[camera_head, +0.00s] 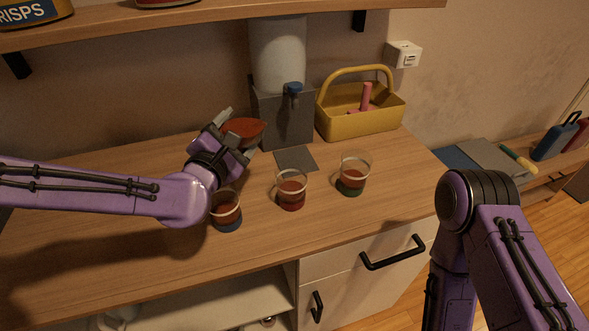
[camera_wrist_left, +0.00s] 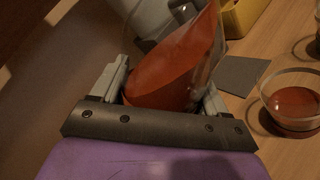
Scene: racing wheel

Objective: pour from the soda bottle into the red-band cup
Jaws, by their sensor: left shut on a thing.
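My left gripper (camera_head: 240,133) is shut on the soda bottle (camera_head: 246,127), a clear container with red-brown liquid. In the left wrist view the bottle (camera_wrist_left: 172,72) fills the space between the fingers, its liquid line slanted. Much of the bottle is hidden by the gripper in the head view. The red-band cup (camera_head: 291,190) stands upright on the counter, the middle of three clear cups, right of and in front of the gripper. It holds reddish liquid. A cup (camera_wrist_left: 292,103) also shows at the right of the left wrist view. My right gripper is out of view.
A blue-based cup (camera_head: 227,211) stands under my left wrist, a green-based cup (camera_head: 353,175) to the right. Behind are a grey dispenser (camera_head: 285,110), a dark mat (camera_head: 296,159) and a yellow caddy (camera_head: 360,122). A shelf (camera_head: 220,14) hangs above. The front counter is clear.

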